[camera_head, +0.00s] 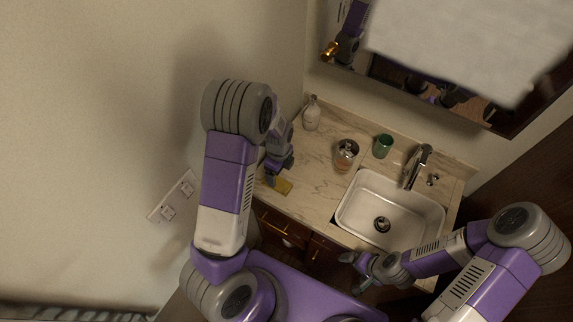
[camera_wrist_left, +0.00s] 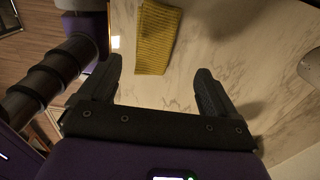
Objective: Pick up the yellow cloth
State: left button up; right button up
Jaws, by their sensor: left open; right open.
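The yellow cloth (camera_head: 283,186) lies flat near the front edge of the marble counter, left of the sink. In the left wrist view the cloth (camera_wrist_left: 156,38) shows ribbed, beyond the fingertips and nearer the left finger. My left gripper (camera_head: 270,178) is just left of the cloth in the head view. In the left wrist view my left gripper (camera_wrist_left: 157,78) is open and empty, its two fingers apart with bare counter between them. My right gripper (camera_head: 357,270) is open, in front of the cabinet below the sink, far from the cloth.
On the counter (camera_head: 318,178) stand a soap bottle (camera_head: 312,114), a glass (camera_head: 345,155) and a green cup (camera_head: 382,146). The sink (camera_head: 365,207) with its faucet (camera_head: 417,166) is to the right. A mirror (camera_head: 440,92) hangs above. Counter between the cloth and the glass is clear.

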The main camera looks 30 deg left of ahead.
aim_at(283, 187)
pick_arm(q)
jog(key=shift+s+f, duration=0.8)
jog(key=f, duration=0.3)
jog(key=a+f, duration=0.1)
jog(key=shift+w+f, duration=0.25)
jog(key=shift+f, duration=0.4)
jog(key=shift+d, duration=0.1)
pick_arm(e)
jog(key=shift+s+r, duration=0.35)
jog(key=shift+s, duration=0.25)
pick_arm(q)
jog(key=c, duration=1.1)
jog(key=shift+c, duration=0.2)
